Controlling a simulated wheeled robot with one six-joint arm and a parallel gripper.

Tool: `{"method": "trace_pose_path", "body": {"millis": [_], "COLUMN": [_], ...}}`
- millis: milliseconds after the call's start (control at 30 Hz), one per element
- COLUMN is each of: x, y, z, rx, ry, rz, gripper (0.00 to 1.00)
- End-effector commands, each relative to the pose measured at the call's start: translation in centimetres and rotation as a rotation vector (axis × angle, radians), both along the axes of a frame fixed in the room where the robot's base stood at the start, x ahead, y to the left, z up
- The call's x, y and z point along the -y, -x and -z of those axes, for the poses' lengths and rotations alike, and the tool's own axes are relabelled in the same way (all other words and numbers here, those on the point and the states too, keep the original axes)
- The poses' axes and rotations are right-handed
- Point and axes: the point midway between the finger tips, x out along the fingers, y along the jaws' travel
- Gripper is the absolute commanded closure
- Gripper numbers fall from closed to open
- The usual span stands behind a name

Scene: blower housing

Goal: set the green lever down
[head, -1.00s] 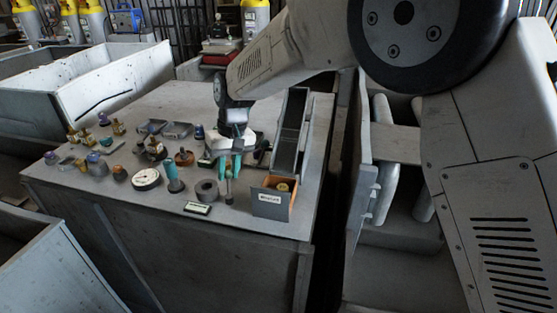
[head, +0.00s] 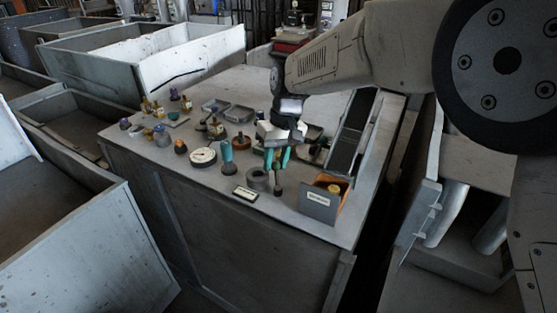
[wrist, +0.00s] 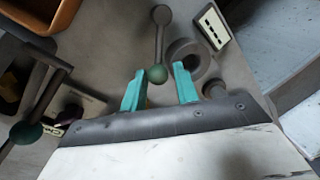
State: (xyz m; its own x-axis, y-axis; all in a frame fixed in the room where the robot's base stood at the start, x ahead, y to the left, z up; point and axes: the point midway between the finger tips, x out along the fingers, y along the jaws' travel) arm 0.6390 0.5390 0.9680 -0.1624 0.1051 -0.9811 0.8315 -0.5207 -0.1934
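The green lever (head: 278,182) stands on the table below my gripper in the head view. In the wrist view its green ball (wrist: 157,74) is at the near end of a grey rod, with a round grey end farther off. My gripper (head: 278,160) has two teal fingers pointing down, just above the lever. In the wrist view my gripper (wrist: 159,85) is open, with the ball between and slightly beyond the fingertips and a gap on both sides. A second lever-like part with a dark green ball (wrist: 25,133) lies at the left of the wrist view.
A grey ring (head: 257,178) stands close beside the lever, with a label plate (head: 245,193) in front. An orange-lined bin (head: 320,204) is to the right. A teal cylinder (head: 227,157) and a white dial (head: 203,156) stand left. Clear table lies along the front edge.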

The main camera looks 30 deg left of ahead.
Motion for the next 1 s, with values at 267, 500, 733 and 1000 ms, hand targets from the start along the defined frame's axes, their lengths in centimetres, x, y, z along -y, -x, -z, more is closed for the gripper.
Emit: {"method": "trace_pose_path", "body": {"millis": [267, 500, 733, 1000], "x": [0.1, 0.3, 0.7, 0.9], "y": [-0.1, -0.5, -1.1, -1.3], "z": [0.0, -1.9, -5.8, -7.7], "rx": [0.000, 0.001, 0.002, 0.000], "ry": [0.002, 0.000, -0.001, 0.002], "rz": [0.002, 0.002, 0.001, 0.001], "gripper": [0.55, 0.55, 0.55, 0.55]}}
